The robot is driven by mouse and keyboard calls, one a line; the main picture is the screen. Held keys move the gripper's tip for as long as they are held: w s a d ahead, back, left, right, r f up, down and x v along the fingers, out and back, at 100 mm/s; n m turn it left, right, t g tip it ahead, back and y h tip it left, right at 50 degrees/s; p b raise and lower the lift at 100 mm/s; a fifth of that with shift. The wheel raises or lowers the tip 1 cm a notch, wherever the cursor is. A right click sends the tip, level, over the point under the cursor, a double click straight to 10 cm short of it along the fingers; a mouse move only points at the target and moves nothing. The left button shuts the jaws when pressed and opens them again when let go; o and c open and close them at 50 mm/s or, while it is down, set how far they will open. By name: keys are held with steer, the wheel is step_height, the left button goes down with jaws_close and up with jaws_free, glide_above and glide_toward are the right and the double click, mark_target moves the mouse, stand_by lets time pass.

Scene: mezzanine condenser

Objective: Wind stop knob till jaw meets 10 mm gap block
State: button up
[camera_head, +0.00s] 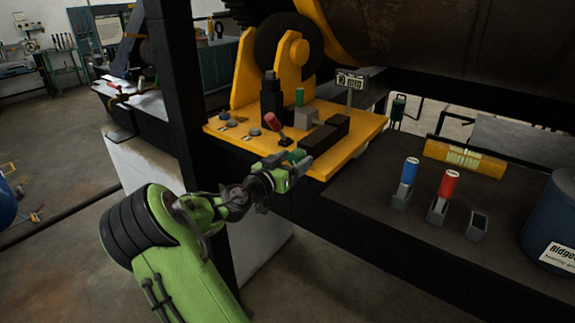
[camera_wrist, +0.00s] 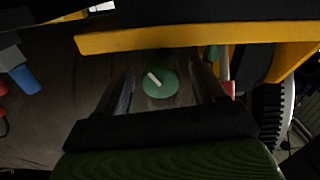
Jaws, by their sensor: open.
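The stop knob (camera_wrist: 159,82) is a round green disc with a white pointer line, seen between my fingers in the wrist view. In the head view the green knob (camera_head: 297,155) shows at the front edge of the yellow plate, partly hidden by my gripper (camera_head: 287,168). My gripper is open, with one finger on each side of the knob; I cannot tell whether they touch it. A green-topped piece (camera_head: 299,97), perhaps the gap block, stands at a grey block (camera_head: 303,117). Black slide blocks (camera_head: 325,132) lie between it and the knob. The jaw's gap is not clear.
A "10 mm" sign (camera_head: 350,80) stands on the yellow plate (camera_head: 360,139). A red-handled lever (camera_head: 273,122) rises left of the knob. Blue-topped (camera_head: 410,170) and red-topped (camera_head: 450,184) pieces stand in holders beside an empty holder (camera_head: 477,226). A yellow level (camera_head: 463,158) and blue drum (camera_head: 553,220) are at right.

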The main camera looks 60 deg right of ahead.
steer(key=w+a+b, duration=0.2)
steer(key=a, duration=1.3)
steer(key=shift+w+a, duration=0.25)
